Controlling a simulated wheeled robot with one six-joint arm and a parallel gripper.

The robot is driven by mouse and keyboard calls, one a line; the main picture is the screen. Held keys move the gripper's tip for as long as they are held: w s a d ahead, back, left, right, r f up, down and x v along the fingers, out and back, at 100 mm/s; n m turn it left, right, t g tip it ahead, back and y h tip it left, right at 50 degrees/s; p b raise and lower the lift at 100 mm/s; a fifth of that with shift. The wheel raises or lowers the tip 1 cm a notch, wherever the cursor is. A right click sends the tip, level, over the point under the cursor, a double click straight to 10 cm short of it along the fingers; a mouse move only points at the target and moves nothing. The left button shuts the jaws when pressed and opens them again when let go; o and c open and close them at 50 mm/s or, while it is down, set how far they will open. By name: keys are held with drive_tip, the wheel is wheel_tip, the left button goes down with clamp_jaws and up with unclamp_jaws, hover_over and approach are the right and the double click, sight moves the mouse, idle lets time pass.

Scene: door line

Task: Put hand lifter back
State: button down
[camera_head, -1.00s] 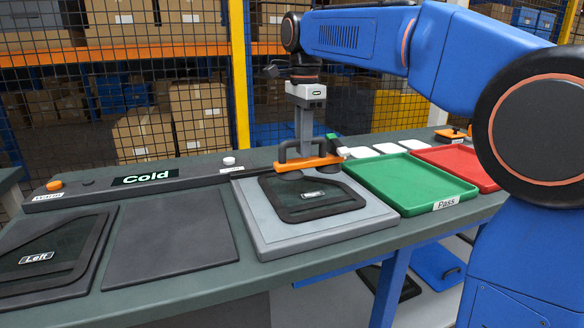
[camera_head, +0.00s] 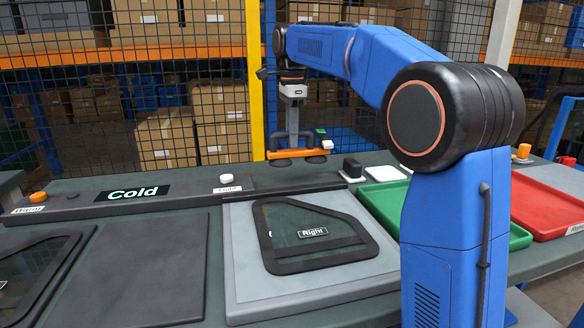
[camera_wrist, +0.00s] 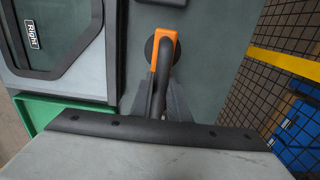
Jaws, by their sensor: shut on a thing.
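My gripper (camera_head: 293,138) is shut on the hand lifter (camera_head: 300,153), an orange bar with a black loop handle and dark suction cups under it. In the head view it hangs level at the back of the bench, behind the right door glass; its exact height is unclear. Nothing hangs from its cups. In the wrist view the lifter (camera_wrist: 166,58) sticks out beyond my gripper's grey fingers (camera_wrist: 158,100), with one round cup showing. The glass marked Right (camera_head: 290,250) lies on a light grey plate (camera_head: 240,290).
A long dark console marked Cold (camera_head: 80,204) runs along the back, with a white button (camera_head: 225,179) and an orange one (camera_head: 39,196). A black block (camera_head: 352,168) and white pads (camera_head: 383,173) stand right of the lifter. The green tray (camera_head: 383,205) is partly behind my arm. A red tray (camera_head: 548,205) is farther right.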

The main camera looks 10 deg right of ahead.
sight(292, 150)
drive_tip(key=shift+f, duration=3.65)
drive_tip(key=shift+f, duration=0.1)
drive_tip(key=c, duration=1.7)
unclamp_jaws()
wheel_tip(292, 150, up, 11)
drive_tip(key=shift+r, duration=0.65)
drive_tip(key=shift+s, duration=0.1)
